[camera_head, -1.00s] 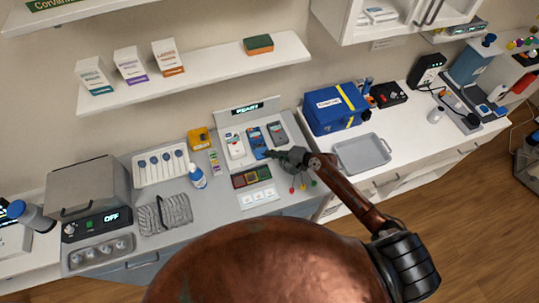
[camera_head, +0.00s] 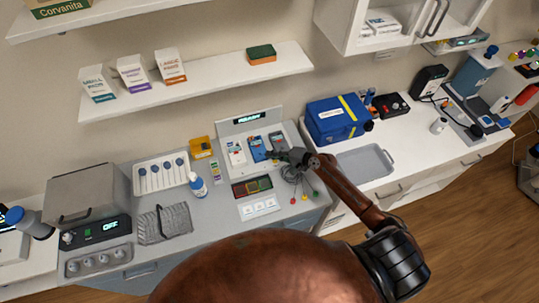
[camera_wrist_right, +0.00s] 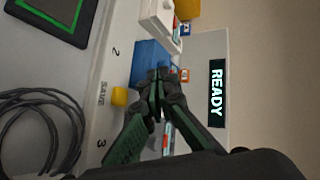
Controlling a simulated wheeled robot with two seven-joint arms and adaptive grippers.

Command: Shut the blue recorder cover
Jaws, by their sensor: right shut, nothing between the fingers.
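The cover's position is too small and hidden to tell. My left gripper is not in view.
A screen reading READY (camera_head: 248,119) stands behind the recorders. A yellow button (camera_wrist_right: 119,96) sits beside the word SAVE. Dark cables (camera_wrist_right: 42,125) lie near my wrist. A blue case (camera_head: 335,122) and a grey tray (camera_head: 365,162) are to the right.

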